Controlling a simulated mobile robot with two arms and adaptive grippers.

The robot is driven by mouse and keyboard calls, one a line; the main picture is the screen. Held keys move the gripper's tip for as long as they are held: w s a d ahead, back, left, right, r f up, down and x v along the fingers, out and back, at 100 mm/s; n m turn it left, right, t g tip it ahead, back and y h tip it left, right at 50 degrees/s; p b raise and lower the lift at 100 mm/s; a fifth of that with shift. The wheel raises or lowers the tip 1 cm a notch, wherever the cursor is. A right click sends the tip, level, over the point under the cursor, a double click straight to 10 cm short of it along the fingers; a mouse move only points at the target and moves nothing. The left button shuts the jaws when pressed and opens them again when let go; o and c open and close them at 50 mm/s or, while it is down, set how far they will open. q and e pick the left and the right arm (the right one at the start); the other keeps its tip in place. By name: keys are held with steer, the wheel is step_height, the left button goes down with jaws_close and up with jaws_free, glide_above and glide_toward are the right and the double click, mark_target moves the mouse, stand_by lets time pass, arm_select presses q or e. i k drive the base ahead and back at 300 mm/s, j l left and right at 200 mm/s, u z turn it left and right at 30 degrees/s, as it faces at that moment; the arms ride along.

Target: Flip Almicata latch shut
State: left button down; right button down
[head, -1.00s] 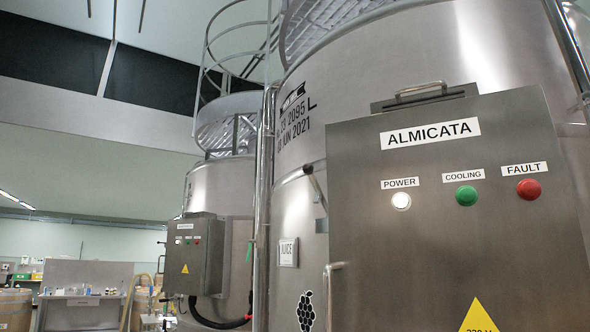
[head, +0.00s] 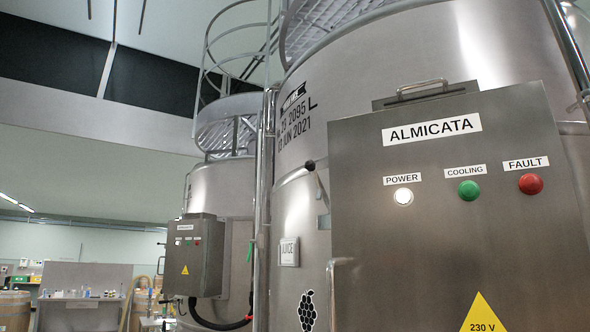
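A steel control box (head: 450,230) labelled ALMICATA (head: 432,131) fills the right of the head view. Its front has a white POWER light (head: 404,196), a green COOLING button (head: 469,191) and a red FAULT button (head: 530,184). A metal bar handle (head: 424,88) sits on its top. A bent metal bar (head: 331,285) stands at its left edge, and a lever with a dark knob (head: 310,165) shows just left of it. I cannot tell which of these is the latch, or whether it is open. Neither of my grippers is in view.
A large steel vat (head: 400,50) stands behind the box, with a vertical pipe (head: 265,200) at its left. A second vat (head: 225,182) with a smaller box (head: 198,255) stands farther back. A bench with bottles (head: 85,305) and barrels (head: 14,308) are at the far left.

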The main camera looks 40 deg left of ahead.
mark_target(310, 165)
steer(key=j, duration=1.6)
